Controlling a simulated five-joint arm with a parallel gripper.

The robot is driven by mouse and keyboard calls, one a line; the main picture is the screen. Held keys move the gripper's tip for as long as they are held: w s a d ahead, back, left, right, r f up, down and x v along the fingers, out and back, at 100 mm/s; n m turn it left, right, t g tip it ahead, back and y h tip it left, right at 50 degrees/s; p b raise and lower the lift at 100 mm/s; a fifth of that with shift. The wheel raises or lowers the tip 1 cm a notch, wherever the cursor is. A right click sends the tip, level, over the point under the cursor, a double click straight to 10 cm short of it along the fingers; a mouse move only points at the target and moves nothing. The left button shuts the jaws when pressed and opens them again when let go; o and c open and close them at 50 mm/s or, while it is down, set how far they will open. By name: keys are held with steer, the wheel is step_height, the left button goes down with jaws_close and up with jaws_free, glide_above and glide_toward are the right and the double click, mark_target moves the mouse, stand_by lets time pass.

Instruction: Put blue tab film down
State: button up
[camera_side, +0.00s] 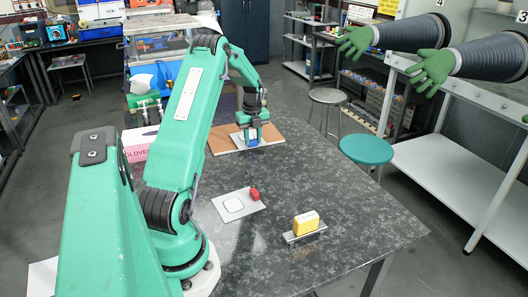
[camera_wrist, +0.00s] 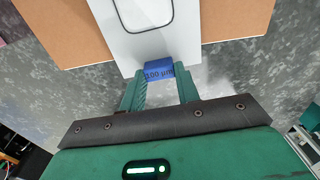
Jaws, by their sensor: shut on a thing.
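The blue tab film is a pale grey sheet (camera_wrist: 115,30) with a dark-outlined rounded white square and a blue tab (camera_wrist: 158,70) marked "100 µm" at its near edge. In the side view the blue tab (camera_side: 253,142) shows low under my gripper (camera_side: 250,137), at the brown board. In the wrist view my gripper (camera_wrist: 161,88) is shut on the blue tab, with one finger on each side. The sheet overlaps the brown board (camera_wrist: 68,28); I cannot tell whether it touches it. Part of the sheet is hidden by my gripper in the side view.
A similar sheet (camera_side: 222,208) with a red tab (camera_side: 254,194) lies on the dark speckled table (camera_side: 345,205). A pink-and-white gloves box (camera_side: 139,143) stands left of the board.

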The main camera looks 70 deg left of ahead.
steer(key=shift+f, duration=0.25)
steer(key=o, duration=0.9)
steer(key=shift+o, duration=0.2)
steer(key=shift+r, duration=0.15)
step_height(320, 180, up, 12)
stand_by(0.6)
